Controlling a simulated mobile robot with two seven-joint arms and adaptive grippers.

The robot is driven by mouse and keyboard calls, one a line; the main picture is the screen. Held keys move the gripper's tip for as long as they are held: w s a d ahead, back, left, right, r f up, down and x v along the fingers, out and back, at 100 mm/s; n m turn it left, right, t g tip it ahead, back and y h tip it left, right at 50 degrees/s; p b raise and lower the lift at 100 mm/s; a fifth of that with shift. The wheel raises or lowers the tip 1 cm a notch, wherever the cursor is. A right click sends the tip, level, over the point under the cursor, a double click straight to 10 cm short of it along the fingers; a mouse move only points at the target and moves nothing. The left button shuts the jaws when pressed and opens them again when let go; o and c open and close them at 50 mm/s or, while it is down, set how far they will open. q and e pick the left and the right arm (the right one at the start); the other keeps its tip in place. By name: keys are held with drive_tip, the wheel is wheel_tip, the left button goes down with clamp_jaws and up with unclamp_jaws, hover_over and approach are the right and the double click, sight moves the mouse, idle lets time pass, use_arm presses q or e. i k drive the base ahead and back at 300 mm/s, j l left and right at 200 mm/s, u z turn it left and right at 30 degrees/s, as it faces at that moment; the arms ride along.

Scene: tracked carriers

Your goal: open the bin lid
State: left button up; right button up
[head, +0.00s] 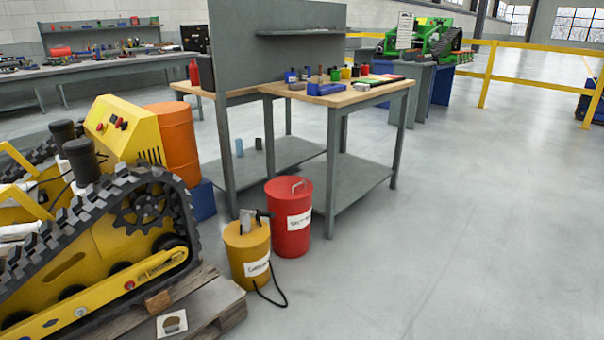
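A red bin (290,226) with a white label stands on the floor by the front legs of the workbench. A grey and black tool (254,219) rests on the yellow bin's top, and a black cord hangs down to the floor. I cannot tell from the picture which bin is the task's. Neither of my grippers shows in the head view.
A yellow tracked carrier (110,235) on a wooden pallet (215,308) fills the left side. An orange drum (175,142) stands behind it. The workbench (385,88) holds small items. The floor (440,250) to the right is clear up to the yellow railing (487,75).

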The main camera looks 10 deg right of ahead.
sight(286, 187)
drive_tip(key=i+l+z, duration=0.15)
drive_tip(key=i, duration=0.2)
drive_tip(key=i+l+z, duration=0.1)
drive_tip(key=i+l, duration=0.15)
drive_tip(key=i, duration=0.15)
drive_tip(key=i+l+z, duration=0.15)
drive_tip(key=i, duration=0.2)
